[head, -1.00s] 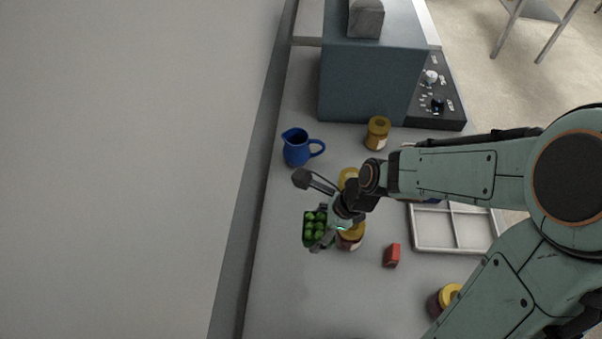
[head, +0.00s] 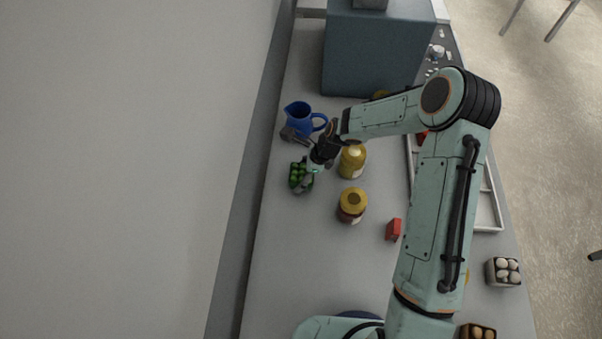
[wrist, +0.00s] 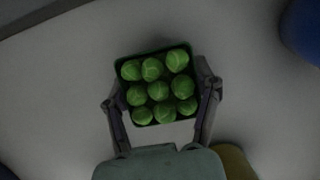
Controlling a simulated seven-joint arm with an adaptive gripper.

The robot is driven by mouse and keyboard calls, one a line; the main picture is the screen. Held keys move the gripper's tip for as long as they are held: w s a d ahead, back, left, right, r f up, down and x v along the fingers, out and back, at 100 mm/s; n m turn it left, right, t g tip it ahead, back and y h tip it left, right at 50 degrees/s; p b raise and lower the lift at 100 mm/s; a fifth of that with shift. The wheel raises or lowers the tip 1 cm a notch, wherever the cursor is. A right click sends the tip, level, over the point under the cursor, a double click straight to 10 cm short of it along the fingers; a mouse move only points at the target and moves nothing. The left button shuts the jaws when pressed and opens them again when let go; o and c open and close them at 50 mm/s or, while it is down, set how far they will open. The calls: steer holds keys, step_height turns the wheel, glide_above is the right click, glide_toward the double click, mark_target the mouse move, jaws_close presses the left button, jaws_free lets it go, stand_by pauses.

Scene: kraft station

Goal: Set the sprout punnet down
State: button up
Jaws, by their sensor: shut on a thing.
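The sprout punnet (head: 300,176) is a small dark green tray filled with several round green sprouts. My gripper (head: 308,180) is shut on it, over the left part of the counter, just in front of the blue jug. In the wrist view the punnet (wrist: 158,86) sits between the two fingers (wrist: 160,104), one along each side. The sprouts face the camera and the tray looks nearly level. I cannot tell whether its base touches the counter.
A blue jug (head: 300,117) stands close behind the punnet. Yellow-lidded jars (head: 352,162) and (head: 351,205) stand to its right, with a small red box (head: 393,229) beyond. A divided white tray (head: 487,205) lies at right. The counter (head: 290,260) in front is clear.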

steer(key=shift+f, duration=0.15)
steer(key=o, duration=1.2)
steer(key=v, duration=1.2)
steer(key=s+d+r+n+h, duration=0.1)
steer(key=s+d+r+n, duration=0.1)
steer(key=s+r+n, duration=0.2)
steer(key=s+d+r+n+h, duration=0.1)
steer(key=s+d+r+n, duration=0.2)
steer(key=s+n, duration=0.5)
steer(key=s+d+r+n+h, duration=0.1)
steer(key=s+d+r+n, duration=0.2)
steer(key=s, duration=1)
step_height(320, 180, up, 3)
steer(key=shift+r+n+h, duration=0.15)
steer(key=shift+n+h, duration=0.15)
steer(key=shift+n, duration=1.8)
steer(key=shift+o, duration=0.3)
